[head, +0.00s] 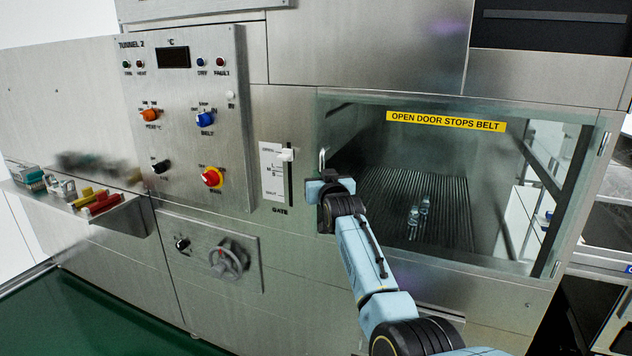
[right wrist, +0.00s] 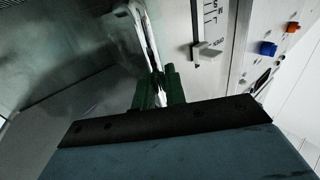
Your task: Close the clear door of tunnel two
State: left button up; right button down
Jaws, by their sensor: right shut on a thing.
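The clear door (head: 460,190) of tunnel two carries a yellow "OPEN DOOR STOPS BELT" label and lies across the opening, apparently flush or nearly flush with the steel front. I cannot tell whether a small gap is left at its handle edge. Its metal handle (head: 322,160) stands at the door's left edge and also shows in the right wrist view (right wrist: 146,38). My right gripper (head: 322,181) is at the lower part of this handle. In the right wrist view its green fingers (right wrist: 161,92) are shut around the handle. My left gripper is in neither view.
The Tunnel 2 control panel (head: 190,120) with knobs and the gate slider (head: 284,155) are just left of the door. Small glassware (head: 418,215) stands on the belt behind the door. A tray (head: 115,215) with coloured items juts out at left.

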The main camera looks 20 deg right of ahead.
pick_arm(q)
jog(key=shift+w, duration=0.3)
pick_arm(e)
jog(key=shift+d+r, duration=0.3)
jog(key=shift+r, duration=0.05)
jog(key=c, duration=1.6)
grip_release()
jog(key=shift+w, duration=0.15)
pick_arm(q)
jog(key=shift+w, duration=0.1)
pick_arm(e)
jog(key=shift+o, duration=0.2)
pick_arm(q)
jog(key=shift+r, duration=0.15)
pick_arm(e)
jog(key=shift+f, duration=0.2)
pick_arm(q)
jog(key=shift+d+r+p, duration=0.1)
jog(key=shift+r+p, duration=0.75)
jog(key=shift+p, duration=0.1)
pick_arm(e)
jog(key=s+a, duration=0.1)
jog(key=s, duration=1.2)
jog(key=shift+s+a, duration=0.2)
jog(key=shift+a, duration=0.3)
